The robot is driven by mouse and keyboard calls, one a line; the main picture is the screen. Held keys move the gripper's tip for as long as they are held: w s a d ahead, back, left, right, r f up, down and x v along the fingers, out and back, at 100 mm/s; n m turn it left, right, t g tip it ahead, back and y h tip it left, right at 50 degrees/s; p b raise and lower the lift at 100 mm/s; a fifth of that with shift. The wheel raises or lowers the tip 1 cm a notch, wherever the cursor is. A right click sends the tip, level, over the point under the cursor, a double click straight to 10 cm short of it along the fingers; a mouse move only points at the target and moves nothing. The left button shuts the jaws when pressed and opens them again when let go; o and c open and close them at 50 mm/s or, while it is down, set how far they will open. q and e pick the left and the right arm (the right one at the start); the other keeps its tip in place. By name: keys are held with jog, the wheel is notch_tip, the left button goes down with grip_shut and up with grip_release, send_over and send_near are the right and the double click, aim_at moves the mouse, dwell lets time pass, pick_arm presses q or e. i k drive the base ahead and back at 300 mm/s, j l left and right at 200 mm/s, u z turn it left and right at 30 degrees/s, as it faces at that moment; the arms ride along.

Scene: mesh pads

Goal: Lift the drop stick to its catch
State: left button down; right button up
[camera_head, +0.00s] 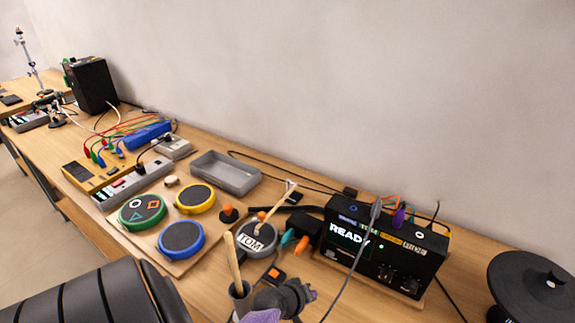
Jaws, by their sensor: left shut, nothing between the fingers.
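A light wooden stick (274,206), seemingly the drop stick, slants over the round grey pad marked TOM (255,239). Its lower end is at the pad and its upper end meets a small pale fitting (291,185); I cannot tell whether that is the catch. A second, thicker wooden stick (232,262) stands tilted in a dark cup (240,292). My left gripper (287,297) is shut and empty at the bottom edge, in front of the TOM pad and right of the cup, apart from the drop stick. My right gripper is not in view.
Green, yellow (195,198) and blue (181,240) pads lie left on a board. A grey tray (225,173) is behind. A black box reading READY (385,248) stands right, with cables around it. A dark round pad (535,287) is at far right.

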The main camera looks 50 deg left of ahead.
aim_at(261, 216)
jog(key=k+l+u, duration=0.25)
jog(key=i+j+u, duration=0.1)
jog(key=u, duration=0.3)
jog(key=i+u, duration=0.1)
jog(key=u, duration=0.25)
jog(key=i+u, duration=0.1)
jog(key=u, duration=0.3)
jog(key=i+u, duration=0.1)
jog(key=u, duration=0.3)
